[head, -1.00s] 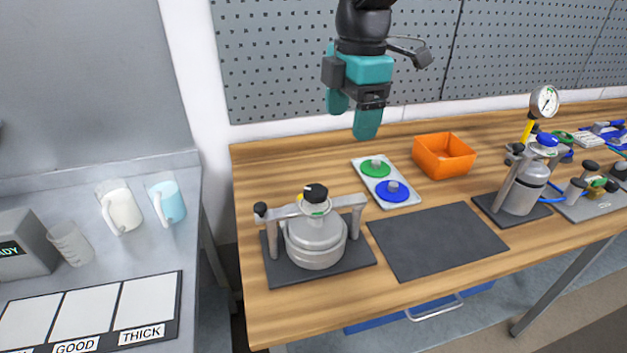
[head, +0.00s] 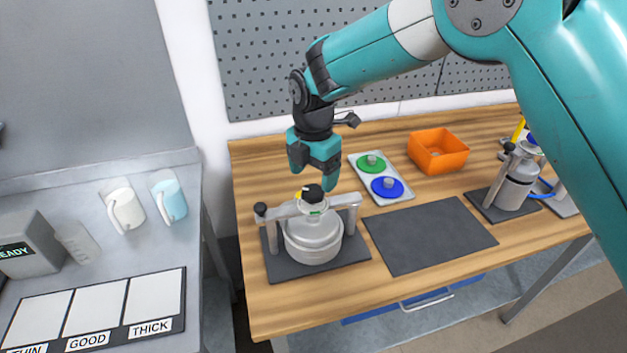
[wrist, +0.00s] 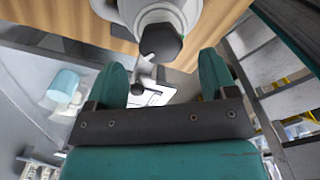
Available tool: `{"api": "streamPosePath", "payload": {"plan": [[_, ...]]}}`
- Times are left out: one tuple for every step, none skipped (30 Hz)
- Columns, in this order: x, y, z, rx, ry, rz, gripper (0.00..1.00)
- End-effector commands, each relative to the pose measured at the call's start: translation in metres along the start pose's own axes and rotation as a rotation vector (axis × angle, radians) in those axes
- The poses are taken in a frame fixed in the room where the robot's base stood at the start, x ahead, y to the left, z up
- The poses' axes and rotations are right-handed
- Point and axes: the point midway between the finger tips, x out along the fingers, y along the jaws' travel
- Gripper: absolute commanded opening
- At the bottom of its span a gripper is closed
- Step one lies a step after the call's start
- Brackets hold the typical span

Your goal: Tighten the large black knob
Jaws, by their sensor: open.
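The large black knob (head: 313,193) sits on top of the silver drum (head: 314,240), at the middle of a grey clamp bar (head: 282,212). In the wrist view the black knob (wrist: 161,43) shows beyond the fingertips, roughly centred between them. My gripper (head: 314,172), with teal fingers, is open and empty, pointing down just above and behind the knob. No contact with the knob is visible. A smaller black knob (head: 260,209) is at the bar's left end.
The drum stands on a dark mat at the table's left. An empty dark mat (head: 428,236) lies right of it. A tray (head: 399,184) with green and blue discs and an orange bin (head: 438,152) are behind. A second drum (head: 518,187) stands at the right.

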Motion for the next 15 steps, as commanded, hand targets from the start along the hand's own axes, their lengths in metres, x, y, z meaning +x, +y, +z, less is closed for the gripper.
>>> {"api": "streamPosePath", "payload": {"plan": [[0.007,-0.001,0.0,0.0,0.001,-0.004,0.78],[0.012,-0.001,0.0,0.0,0.001,-0.004,0.78],[0.019,-0.001,0.0,0.0,0.001,-0.003,0.78],[0.023,-0.001,0.0,0.0,0.001,-0.003,0.78],[0.026,0.0,0.0,0.0,0.001,-0.002,0.78],[0.031,0.0,0.0,0.0,0.001,-0.001,0.78],[0.034,0.0,0.0,0.0,0.001,-0.001,0.78],[0.036,0.0,0.0,0.0,0.0,-0.001,0.78],[0.038,0.0,0.0,0.0,0.0,0.0,0.78],[0.04,0.0,0.0,0.0,0.0,0.0,0.78],[0.041,0.0,0.0,0.0,0.0,0.001,0.78],[0.042,0.0,0.0,0.0,0.0,0.001,0.78],[0.042,0.0,0.0,0.0,0.0,0.001,0.78],[0.043,0.0,0.0,0.0,0.0,0.001,0.78],[0.043,0.0,0.0,0.0,0.0,0.001,0.78]]}}
